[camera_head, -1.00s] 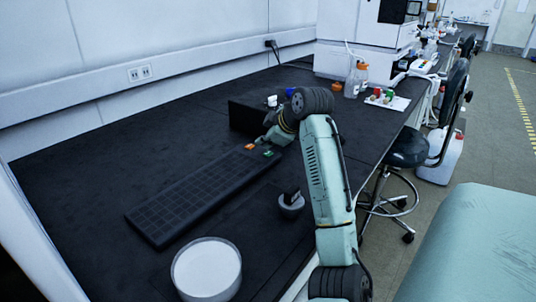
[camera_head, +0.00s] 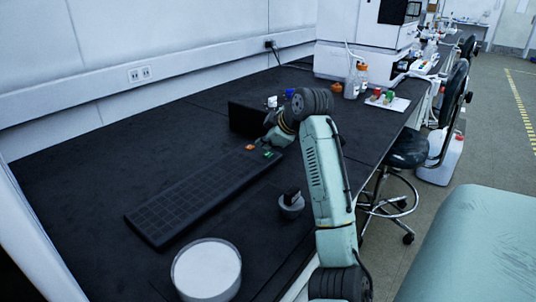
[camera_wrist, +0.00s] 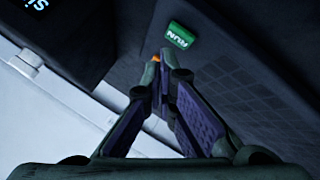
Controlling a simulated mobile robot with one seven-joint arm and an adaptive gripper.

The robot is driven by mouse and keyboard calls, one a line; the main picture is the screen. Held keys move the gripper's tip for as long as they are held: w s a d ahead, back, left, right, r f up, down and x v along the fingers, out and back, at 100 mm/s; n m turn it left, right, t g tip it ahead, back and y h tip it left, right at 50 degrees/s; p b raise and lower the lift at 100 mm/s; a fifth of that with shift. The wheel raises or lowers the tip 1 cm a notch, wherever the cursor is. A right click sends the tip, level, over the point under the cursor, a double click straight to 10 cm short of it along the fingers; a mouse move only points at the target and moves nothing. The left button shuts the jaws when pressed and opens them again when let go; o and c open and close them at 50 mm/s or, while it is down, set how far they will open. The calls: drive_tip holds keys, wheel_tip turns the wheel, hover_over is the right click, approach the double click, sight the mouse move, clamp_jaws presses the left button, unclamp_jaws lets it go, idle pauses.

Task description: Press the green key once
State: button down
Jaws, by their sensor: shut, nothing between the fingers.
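The green key (camera_head: 268,154) is at the far right end of a long dark keyboard (camera_head: 190,199) on the black bench. In the wrist view the green key (camera_wrist: 181,35) carries the letters RUN and lies just beyond my fingertips, up and to the right. An orange key (camera_head: 249,147) is beside it; in the wrist view it shows only as a small orange patch (camera_wrist: 156,57) at the fingertips. My gripper (camera_wrist: 160,62) is shut with nothing held. In the head view my gripper (camera_head: 266,143) is small, close to the two keys; contact cannot be told.
A black box (camera_head: 246,120) stands behind the keys; a dark device with lit letters (camera_wrist: 38,5) shows in the wrist view. A small dark pot (camera_head: 291,207) and a white round dish (camera_head: 207,268) are nearer. Bottles (camera_head: 352,88) and a tray (camera_head: 398,104) stand farther back.

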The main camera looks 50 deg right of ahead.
sight(267, 155)
drive_tip(key=shift+f, duration=0.2)
drive_tip(key=shift+f, duration=0.25)
drive_tip(key=shift+f, duration=0.4)
idle(0.6)
drive_tip(key=shift+r, duration=0.1)
drive_tip(key=shift+r+p, duration=0.6)
drive_tip(key=shift+r, duration=0.1)
wheel_tip(267, 155, up, 5)
drive_tip(key=p, duration=0.4)
drive_tip(key=shift+r, duration=0.1)
drive_tip(key=shift+s, duration=0.1)
idle(0.9)
